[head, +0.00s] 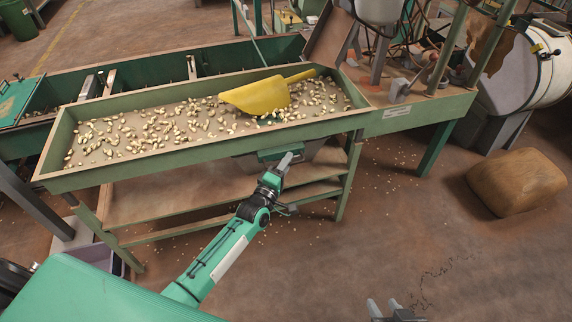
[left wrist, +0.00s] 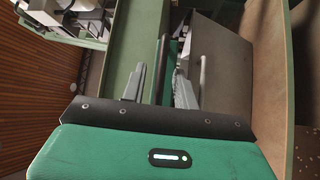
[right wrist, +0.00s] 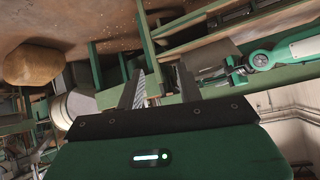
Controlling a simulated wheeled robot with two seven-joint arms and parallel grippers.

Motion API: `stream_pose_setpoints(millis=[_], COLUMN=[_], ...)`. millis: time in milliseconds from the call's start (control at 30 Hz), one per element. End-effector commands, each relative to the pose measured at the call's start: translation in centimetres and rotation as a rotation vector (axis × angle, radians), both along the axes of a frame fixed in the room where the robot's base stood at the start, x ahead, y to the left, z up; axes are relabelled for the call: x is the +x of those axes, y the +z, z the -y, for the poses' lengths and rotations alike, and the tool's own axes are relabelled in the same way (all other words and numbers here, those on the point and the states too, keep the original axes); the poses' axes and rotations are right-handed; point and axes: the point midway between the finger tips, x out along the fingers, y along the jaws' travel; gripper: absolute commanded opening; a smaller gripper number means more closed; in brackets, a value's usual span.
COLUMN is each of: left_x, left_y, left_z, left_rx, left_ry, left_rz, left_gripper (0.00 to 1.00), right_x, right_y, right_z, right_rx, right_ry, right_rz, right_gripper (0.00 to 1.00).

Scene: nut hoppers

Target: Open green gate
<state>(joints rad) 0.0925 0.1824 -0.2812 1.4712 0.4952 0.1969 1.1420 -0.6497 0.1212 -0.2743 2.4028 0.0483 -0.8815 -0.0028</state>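The nut tray (head: 90,181) is a long, shallow green-edged tray with nuts and a yellow scoop (head: 262,96) in it. My right gripper (head: 383,307) is open and empty over the floor, away from the tray.
Wooden shelves (head: 170,203) lie under the tray. A brown sack (head: 516,182) lies on the floor at right. A white drum (head: 540,70) stands at the back right. In the left wrist view, a brown panel (left wrist: 225,60) is close beside the fingers.

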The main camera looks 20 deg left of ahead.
Motion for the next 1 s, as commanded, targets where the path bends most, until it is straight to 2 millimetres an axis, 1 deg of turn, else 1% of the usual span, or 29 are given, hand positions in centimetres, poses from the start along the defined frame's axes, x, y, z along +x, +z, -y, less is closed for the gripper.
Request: stream_pose_setpoints(millis=[167, 267, 300, 333, 633, 767, 1000], left_x=[0.0, 0.0, 0.0, 0.0, -0.3, -1.2, -3.6], left_y=[0.0, 0.0, 0.0, 0.0, 0.0, 0.1, 0.0], left_z=[0.0, 0.0, 0.0, 0.0, 0.1, 0.8, 2.4], left_rx=[0.0, 0.0, 0.0, 0.0, 0.0, 0.001, 0.0], left_ry=[0.0, 0.0, 0.0, 0.0, 0.0, -0.001, -0.003], left_rz=[0.0, 0.0, 0.0, 0.0, -0.001, -0.003, -0.004], left_gripper=[0.3, 0.13, 0.05, 0.0, 0.0, 0.0, 0.0], right_x=[0.0, 0.0, 0.0, 0.0, -0.1, -0.5, -1.9], right_y=[0.0, 0.0, 0.0, 0.0, 0.1, 0.3, 0.8], right_z=[0.0, 0.0, 0.0, 0.0, 0.0, 1.3, 3.7], right_rx=[0.001, 0.001, 0.001, 0.001, -0.004, -0.038, -0.114], right_ry=[0.001, 0.001, 0.001, 0.001, 0.001, -0.014, -0.04], right_rz=[0.0, 0.0, 0.0, 0.0, -0.007, -0.067, -0.218], right_gripper=[0.36, 0.36, 0.36, 0.36, 0.36, 0.36, 0.36])
